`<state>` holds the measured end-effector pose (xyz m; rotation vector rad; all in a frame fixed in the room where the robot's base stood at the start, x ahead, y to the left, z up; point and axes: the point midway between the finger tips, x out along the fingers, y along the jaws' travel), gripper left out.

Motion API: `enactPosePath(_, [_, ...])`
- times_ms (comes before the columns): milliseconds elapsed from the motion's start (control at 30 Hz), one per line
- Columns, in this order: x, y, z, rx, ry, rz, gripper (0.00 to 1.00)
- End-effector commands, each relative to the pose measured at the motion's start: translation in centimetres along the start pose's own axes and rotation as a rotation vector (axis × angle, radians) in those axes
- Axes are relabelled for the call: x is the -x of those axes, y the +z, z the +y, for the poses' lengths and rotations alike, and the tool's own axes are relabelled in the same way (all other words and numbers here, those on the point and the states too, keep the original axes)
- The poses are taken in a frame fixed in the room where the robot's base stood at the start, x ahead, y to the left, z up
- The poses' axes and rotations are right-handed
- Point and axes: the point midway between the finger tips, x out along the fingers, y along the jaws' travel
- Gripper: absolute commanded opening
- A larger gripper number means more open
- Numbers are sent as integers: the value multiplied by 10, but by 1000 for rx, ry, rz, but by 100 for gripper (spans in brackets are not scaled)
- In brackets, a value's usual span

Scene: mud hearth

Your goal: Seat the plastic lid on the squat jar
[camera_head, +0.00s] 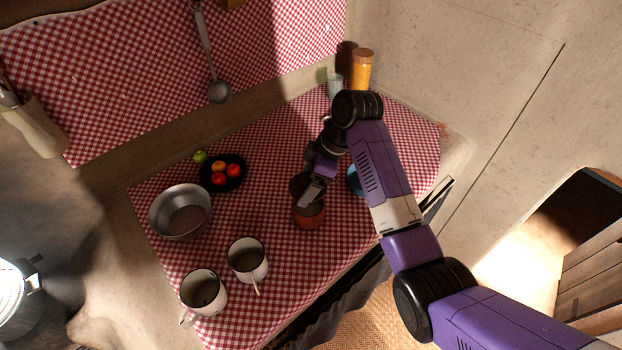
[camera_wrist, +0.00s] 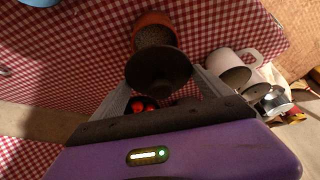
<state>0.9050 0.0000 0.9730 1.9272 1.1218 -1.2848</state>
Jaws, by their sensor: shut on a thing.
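The dark round plastic lid (camera_wrist: 160,66) is between my gripper's fingers (camera_wrist: 163,79) in the wrist view. In the head view my gripper (camera_head: 311,190) holds the lid (camera_head: 299,183) near the squat jar. The squat jar (camera_head: 308,217) is reddish-brown and stands upright on the checked cloth. In the wrist view the jar (camera_wrist: 153,22) shows its orange rim and greyish inside just beyond the lid. The lid overlaps part of the jar's near side in that view. The height of the lid above the rim is hard to tell.
A blue item (camera_head: 354,181) stands right of the jar, partly behind my arm. Two white mugs (camera_head: 247,260) (camera_head: 204,293), a metal bowl (camera_head: 180,212) and a dark fruit plate (camera_head: 239,184) are to the left. An orange jar (camera_head: 362,70) and pale cup (camera_head: 334,85) stand at the back.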

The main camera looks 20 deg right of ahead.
Motion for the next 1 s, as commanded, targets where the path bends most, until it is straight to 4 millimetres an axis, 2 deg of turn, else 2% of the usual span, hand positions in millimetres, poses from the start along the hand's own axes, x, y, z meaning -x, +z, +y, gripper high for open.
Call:
enactPosePath(600, [-47, 20, 0, -3, 1, 0, 49])
enactPosePath(1000, [-53, 22, 0, -3, 1, 0, 49])
